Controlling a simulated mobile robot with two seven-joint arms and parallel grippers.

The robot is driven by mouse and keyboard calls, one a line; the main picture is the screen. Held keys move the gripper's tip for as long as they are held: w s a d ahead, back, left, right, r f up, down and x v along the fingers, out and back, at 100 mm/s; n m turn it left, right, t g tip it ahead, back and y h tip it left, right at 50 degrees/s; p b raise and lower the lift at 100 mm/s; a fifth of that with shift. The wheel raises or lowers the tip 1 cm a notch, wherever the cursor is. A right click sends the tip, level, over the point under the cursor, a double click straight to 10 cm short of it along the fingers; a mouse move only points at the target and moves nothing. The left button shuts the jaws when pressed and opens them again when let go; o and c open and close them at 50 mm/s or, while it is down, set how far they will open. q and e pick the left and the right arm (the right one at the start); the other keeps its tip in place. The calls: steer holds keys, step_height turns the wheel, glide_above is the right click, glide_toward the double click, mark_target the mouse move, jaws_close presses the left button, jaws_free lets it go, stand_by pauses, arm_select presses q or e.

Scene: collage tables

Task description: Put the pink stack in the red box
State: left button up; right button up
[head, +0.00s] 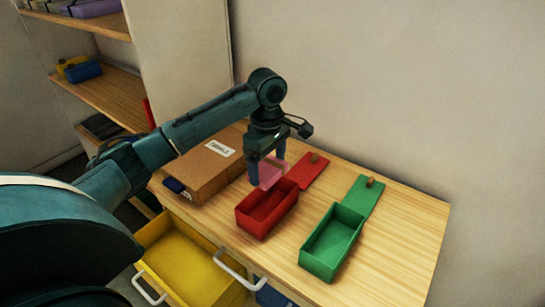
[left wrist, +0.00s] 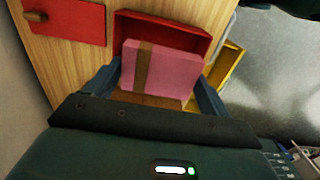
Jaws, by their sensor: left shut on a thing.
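The pink stack (head: 271,173) is a pink block with a brown band around it, as the left wrist view (left wrist: 181,73) shows. My left gripper (head: 267,180) is shut on it and holds it above the table, by the far left end of the red box (head: 266,222). The red box is open, and its inside looks empty in the head view. In the left wrist view the red box (left wrist: 190,30) lies just beyond the stack, partly hidden by it. Its red lid (head: 309,172) with a brown knob lies flat on the table behind it. My right gripper is not in view.
An open green box (head: 331,243) with its green lid (head: 363,197) stands to the right. A brown labelled carton (head: 201,172) lies to the left. A yellow drawer (head: 180,268) is pulled out at the front. The table's right end (head: 408,236) is clear.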

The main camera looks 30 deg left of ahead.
arm_select(q)
steer(key=shift+s+f+b, duration=0.1)
steer(key=shift+f+b, duration=0.25)
steer(key=shift+f, duration=0.1)
steer(key=shift+f+b, duration=2.9)
steer(key=shift+f, duration=3.05)
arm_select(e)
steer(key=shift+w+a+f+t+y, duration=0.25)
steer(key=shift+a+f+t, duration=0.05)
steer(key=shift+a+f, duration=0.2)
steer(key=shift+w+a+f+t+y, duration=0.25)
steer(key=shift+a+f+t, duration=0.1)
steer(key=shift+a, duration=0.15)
arm_select(q)
steer(key=o, duration=0.9)
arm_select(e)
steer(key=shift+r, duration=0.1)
